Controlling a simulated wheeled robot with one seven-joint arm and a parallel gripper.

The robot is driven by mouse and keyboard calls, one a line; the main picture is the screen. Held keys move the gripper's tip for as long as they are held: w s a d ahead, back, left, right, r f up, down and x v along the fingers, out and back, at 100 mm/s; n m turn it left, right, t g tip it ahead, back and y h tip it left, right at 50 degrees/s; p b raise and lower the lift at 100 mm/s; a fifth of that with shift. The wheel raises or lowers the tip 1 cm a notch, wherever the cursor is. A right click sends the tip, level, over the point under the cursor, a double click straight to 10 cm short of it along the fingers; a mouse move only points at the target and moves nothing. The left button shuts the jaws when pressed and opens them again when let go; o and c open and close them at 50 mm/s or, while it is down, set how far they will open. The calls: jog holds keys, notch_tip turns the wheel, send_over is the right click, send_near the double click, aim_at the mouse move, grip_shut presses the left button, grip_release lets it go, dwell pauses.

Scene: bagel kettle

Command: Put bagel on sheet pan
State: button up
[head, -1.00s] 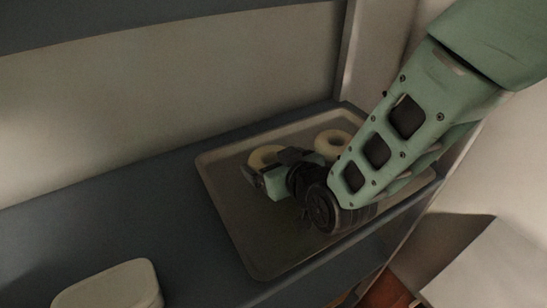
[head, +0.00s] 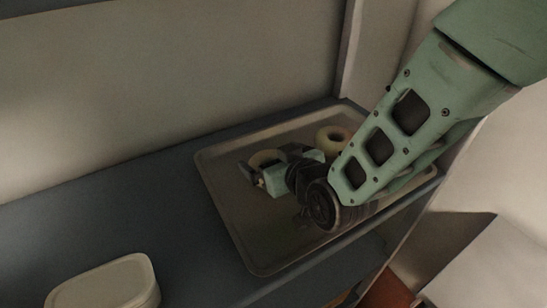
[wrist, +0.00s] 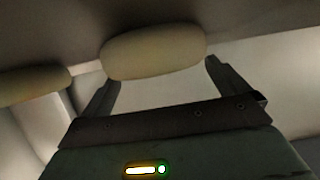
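Two pale bagels are over the grey sheet pan (head: 235,225). The near bagel (head: 263,157) is at the pan's back left, partly hidden by my gripper (head: 270,165). The other bagel (head: 333,138) lies farther right on the pan. In the wrist view the near bagel (wrist: 153,52) sits at the fingertips, one finger on each side, with my gripper (wrist: 158,70) spread wide and no firm squeeze seen. The other bagel (wrist: 32,84) shows at the left edge. The near bagel's contact with the pan is hidden.
The pan stands on a dark shelf (head: 130,215) with a wall behind and an upright post (head: 346,55) at its right end. A pale lidded container (head: 105,285) stands at the front left. The shelf between it and the pan is clear.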

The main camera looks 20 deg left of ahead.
jog(key=shift+s+d+f, duration=0.2)
jog(key=shift+f, duration=0.5)
jog(key=shift+a+r+p, duration=0.1)
jog(key=shift+r+p, duration=0.5)
jog(key=shift+p, duration=0.3)
jog(key=b+v, duration=0.1)
jog(key=v, duration=0.3)
jog(key=b+v, duration=0.1)
jog(key=v, duration=0.3)
jog(key=b+v, duration=0.1)
jog(key=v, duration=0.2)
jog(key=shift+s+d+r, duration=0.1)
jog(key=shift+d+r, duration=0.2)
jog(key=shift+r, duration=0.15)
jog(key=shift+d+f+g+h, duration=0.1)
jog(key=shift+d+g+h, duration=0.2)
jog(key=shift+d, duration=0.1)
jog(key=s+d+m+g+h, duration=0.1)
jog(key=s+d+g+h, duration=0.3)
jog(key=d, duration=0.6)
jog(key=s+d+m+g+h, duration=0.1)
jog(key=s+d+g+h, duration=0.3)
jog(key=s+d, duration=0.3)
jog(key=d+h, duration=0.1)
jog(key=d, duration=0.2)
jog(key=shift+f, duration=0.25)
jog(key=shift+d, duration=0.15)
